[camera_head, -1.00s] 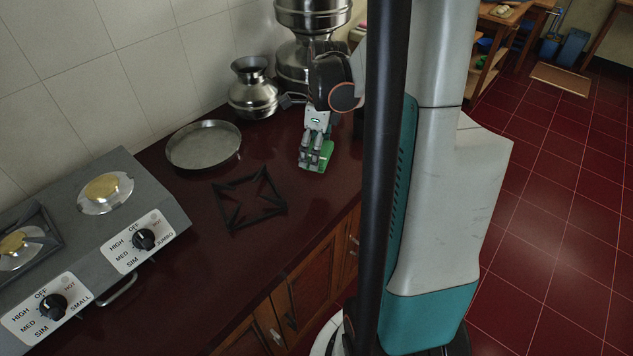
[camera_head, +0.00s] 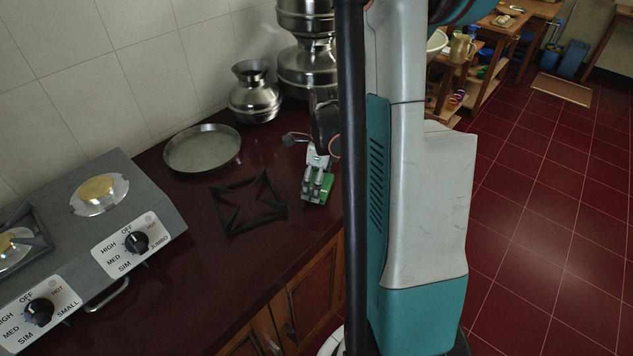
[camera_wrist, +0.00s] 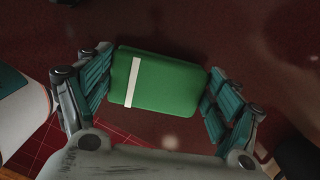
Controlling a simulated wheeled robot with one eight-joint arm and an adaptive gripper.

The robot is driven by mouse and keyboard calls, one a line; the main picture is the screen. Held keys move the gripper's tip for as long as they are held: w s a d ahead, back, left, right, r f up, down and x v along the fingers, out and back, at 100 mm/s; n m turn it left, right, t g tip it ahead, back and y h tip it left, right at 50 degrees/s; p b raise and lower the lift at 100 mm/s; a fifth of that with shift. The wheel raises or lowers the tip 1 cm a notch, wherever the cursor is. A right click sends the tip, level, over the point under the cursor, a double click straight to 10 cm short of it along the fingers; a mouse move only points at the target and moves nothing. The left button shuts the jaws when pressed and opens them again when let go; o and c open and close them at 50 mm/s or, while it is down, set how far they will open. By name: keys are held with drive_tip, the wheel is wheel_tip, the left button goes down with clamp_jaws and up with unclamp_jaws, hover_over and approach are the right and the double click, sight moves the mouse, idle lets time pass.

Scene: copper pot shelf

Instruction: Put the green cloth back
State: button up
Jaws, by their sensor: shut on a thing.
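The green cloth (camera_wrist: 165,85) is a folded green block with a white stripe in the wrist view. My gripper (camera_wrist: 158,84) is shut on it, with one finger at each short side. In the head view my gripper (camera_head: 318,178) points down over the right part of the dark red counter, and the cloth (camera_head: 325,192) shows as green around the fingertips. I cannot tell whether the cloth touches the counter or hangs just above it.
On the counter (camera_head: 185,245) stand a pot support (camera_head: 226,214), a round pan (camera_head: 203,160), a steel pot (camera_head: 254,101) and stacked steel vessels (camera_head: 305,75). A stove (camera_head: 125,235) is at left. A wooden shelf (camera_head: 481,83) stands beyond my arm; the tiled floor (camera_head: 545,230) is mostly open.

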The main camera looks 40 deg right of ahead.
drive_tip(key=shift+f, duration=0.2)
drive_tip(key=o, duration=1.3)
drive_tip(key=shift+r, duration=0.2)
drive_tip(key=r+p, duration=0.1)
drive_tip(key=r, duration=0.3)
drive_tip(key=r+p, duration=0.2)
drive_tip(key=r, duration=0.2)
drive_tip(key=s+r+p, duration=0.1)
drive_tip(key=r, duration=0.3)
drive_tip(key=shift+d, duration=0.35)
